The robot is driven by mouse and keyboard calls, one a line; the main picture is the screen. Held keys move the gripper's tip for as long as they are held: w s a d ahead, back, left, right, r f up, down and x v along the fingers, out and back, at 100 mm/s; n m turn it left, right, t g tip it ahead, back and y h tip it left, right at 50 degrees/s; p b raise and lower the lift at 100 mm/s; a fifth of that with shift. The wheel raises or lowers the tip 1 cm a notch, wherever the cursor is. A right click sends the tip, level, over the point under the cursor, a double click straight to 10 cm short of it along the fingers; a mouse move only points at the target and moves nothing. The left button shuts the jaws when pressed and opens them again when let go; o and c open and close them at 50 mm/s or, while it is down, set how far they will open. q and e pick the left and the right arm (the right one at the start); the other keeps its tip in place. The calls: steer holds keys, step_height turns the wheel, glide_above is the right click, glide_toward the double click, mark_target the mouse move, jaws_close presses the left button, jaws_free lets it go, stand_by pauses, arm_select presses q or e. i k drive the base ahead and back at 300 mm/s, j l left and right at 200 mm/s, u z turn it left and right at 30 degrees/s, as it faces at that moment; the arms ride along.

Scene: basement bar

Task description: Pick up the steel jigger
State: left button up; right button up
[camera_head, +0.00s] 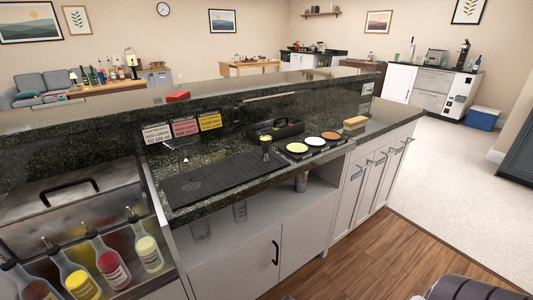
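I cannot pick out the steel jigger for certain. A small grey metallic-looking cup (301,182) is on the shelf under the counter, below the round-dish tray; its shape is too small to read. A small shiny item (183,158) lies on the counter behind the black bar mat (205,179), also too small to name. A dark, slim holder with a yellow top (266,146) stands at the mat's right end. Part of my arm enters at the lower right, but neither gripper is in view.
A tray with three round dishes (313,144) sits right of the mat, with a black caddy (275,130) behind. Clear glasses (240,210) stand on the lower shelf. Sauce bottles (108,262) and a steel bin (75,205) are at left. A raised ledge (240,92) runs behind.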

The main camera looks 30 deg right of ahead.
mark_target(265, 141)
steer(key=k+l+z, duration=0.1)
steer(key=z, duration=0.75)
steer(key=l, duration=0.1)
